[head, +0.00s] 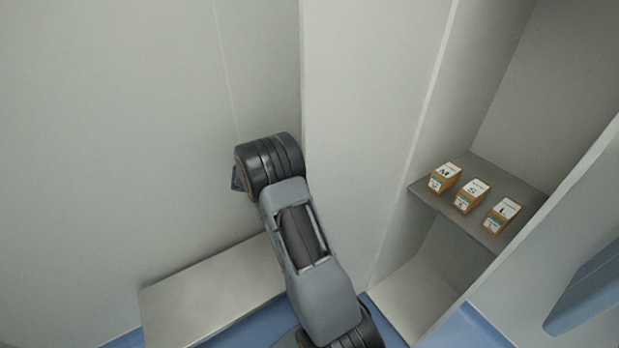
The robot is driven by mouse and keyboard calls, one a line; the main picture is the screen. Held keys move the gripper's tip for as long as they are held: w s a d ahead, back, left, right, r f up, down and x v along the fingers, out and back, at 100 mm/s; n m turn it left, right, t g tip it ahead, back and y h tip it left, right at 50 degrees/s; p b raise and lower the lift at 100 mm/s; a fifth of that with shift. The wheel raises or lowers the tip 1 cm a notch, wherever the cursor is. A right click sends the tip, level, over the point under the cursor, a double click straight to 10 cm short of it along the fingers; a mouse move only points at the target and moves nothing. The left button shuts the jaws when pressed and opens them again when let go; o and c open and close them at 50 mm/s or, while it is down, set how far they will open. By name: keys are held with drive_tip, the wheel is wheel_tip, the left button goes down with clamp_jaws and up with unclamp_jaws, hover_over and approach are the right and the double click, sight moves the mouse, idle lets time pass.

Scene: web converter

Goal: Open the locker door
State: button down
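A tall pale grey locker cabinet fills the head view. On the right is an open compartment with a grey shelf (424,196), and its inside shows freely. A pale blue-grey panel (545,268) stands at the right edge beside this compartment; I cannot tell whether it is a locker door. No handle or latch can be made out for certain. My arm reaches up from the bottom middle, in front of the pale upright panel (365,110). My gripper is not visible; it may be hidden behind the arm's dark upper joint.
Three small lettered boxes, a left one (445,177), a middle one (472,195) and a right one (501,215), stand on the shelf. A pale ledge (200,298) is at the lower left. A blue block (590,290) juts in at right.

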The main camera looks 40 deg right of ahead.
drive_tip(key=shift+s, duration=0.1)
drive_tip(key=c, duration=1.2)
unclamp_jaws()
